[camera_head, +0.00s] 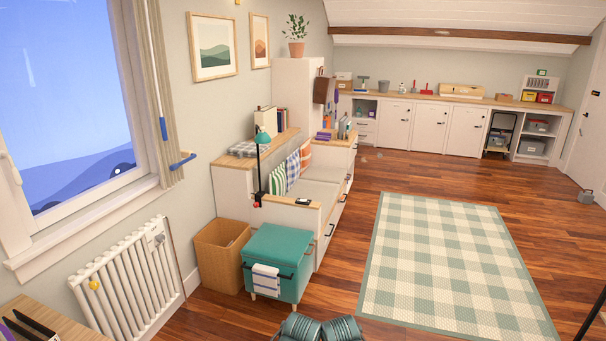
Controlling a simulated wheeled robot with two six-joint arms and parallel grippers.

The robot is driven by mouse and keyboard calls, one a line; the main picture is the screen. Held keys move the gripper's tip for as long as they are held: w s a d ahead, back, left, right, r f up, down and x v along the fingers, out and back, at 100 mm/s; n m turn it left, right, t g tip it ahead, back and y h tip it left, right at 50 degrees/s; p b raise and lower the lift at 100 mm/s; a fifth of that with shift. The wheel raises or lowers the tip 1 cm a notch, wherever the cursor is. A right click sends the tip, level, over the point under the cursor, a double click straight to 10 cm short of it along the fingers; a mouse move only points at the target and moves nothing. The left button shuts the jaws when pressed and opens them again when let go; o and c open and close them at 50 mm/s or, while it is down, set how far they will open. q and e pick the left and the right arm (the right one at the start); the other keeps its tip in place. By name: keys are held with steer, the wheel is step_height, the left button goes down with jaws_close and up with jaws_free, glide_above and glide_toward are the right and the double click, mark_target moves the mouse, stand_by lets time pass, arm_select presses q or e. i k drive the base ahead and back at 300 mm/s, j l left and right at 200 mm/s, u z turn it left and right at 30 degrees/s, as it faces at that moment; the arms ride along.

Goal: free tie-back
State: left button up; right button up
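A beige curtain (168,90) hangs gathered at the right side of the window. A short blue piece (182,161), perhaps the tie-back or its holder, sticks out at the curtain's lower right edge near the wall. Whether it wraps around the curtain or is hooked is too small to tell. A thin pale rod with a blue lower end (162,128) hangs in front of the curtain.
A white radiator (125,270) stands under the window sill (90,225). A cardboard box (221,256) and a teal chest (277,262) stand right of it, before a bench (318,190). A checked rug (450,270) covers open floor at right.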

mark_target(175, 165)
steer(key=i+l, duration=0.1)
steer(key=i, duration=1.05)
steer(key=i+j+u, duration=0.1)
steer(key=i+u, duration=0.7)
steer(key=i+l+u, duration=0.1)
steer(key=i+u, duration=0.45)
steer(key=i, duration=0.3)
